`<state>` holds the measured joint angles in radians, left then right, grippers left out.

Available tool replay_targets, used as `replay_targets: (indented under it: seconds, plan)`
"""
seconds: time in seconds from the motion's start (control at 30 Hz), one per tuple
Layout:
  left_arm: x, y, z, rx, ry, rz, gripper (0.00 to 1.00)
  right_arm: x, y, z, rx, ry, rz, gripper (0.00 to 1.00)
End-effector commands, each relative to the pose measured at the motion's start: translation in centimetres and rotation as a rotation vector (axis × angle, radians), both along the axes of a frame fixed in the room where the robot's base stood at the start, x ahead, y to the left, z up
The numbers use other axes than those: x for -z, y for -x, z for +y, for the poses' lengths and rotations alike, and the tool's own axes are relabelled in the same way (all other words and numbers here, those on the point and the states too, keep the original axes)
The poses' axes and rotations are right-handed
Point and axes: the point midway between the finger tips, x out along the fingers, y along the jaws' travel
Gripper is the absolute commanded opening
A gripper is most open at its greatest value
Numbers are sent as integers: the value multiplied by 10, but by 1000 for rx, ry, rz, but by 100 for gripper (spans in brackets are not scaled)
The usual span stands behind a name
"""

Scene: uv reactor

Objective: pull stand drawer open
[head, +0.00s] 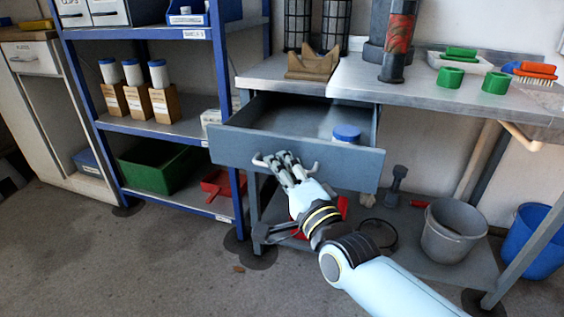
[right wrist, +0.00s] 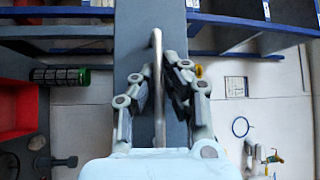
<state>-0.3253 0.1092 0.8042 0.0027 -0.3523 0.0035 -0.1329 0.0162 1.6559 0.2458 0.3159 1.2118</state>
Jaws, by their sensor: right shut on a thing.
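The stand drawer (head: 225,146) is a grey-blue drawer under the metal worktop, pulled well out so that its inside shows. A jar with a blue lid (head: 346,136) stands inside it at the right. My right gripper (head: 278,160) is at the drawer front, shut on the drawer's bar handle (head: 312,168). In the right wrist view the handle (right wrist: 157,50) runs between the two fingers of the right gripper (right wrist: 158,78). The fingers hide part of the handle. My left gripper is not in view.
A blue shelf rack (head: 165,131) with bottles and boxes stands left of the stand. A grey bucket (head: 453,232) and a blue bucket (head: 535,240) are at the lower right. The worktop (head: 440,92) holds brushes and green rings.

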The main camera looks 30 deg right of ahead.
Motion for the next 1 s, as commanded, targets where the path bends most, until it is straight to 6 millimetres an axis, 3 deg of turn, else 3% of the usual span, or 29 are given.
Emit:
replay_targets:
  seconds: [0.03, 0.33, 0.4, 0.57, 0.83, 1.0]
  plan:
    - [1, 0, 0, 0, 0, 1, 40, 7, 2, 0, -1, 2, 15, 0]
    - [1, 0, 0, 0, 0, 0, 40, 7, 3, 0, -1, 2, 18, 0]
    - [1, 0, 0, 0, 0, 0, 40, 7, 3, 0, -1, 2, 18, 13]
    - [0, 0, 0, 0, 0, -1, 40, 5, 2, 0, -1, 1, 12, 32]
    - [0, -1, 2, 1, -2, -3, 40, 3, 3, 0, 0, 0, 6, 32]
    - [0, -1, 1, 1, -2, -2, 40, 6, 23, 2, 0, -1, 8, 32]
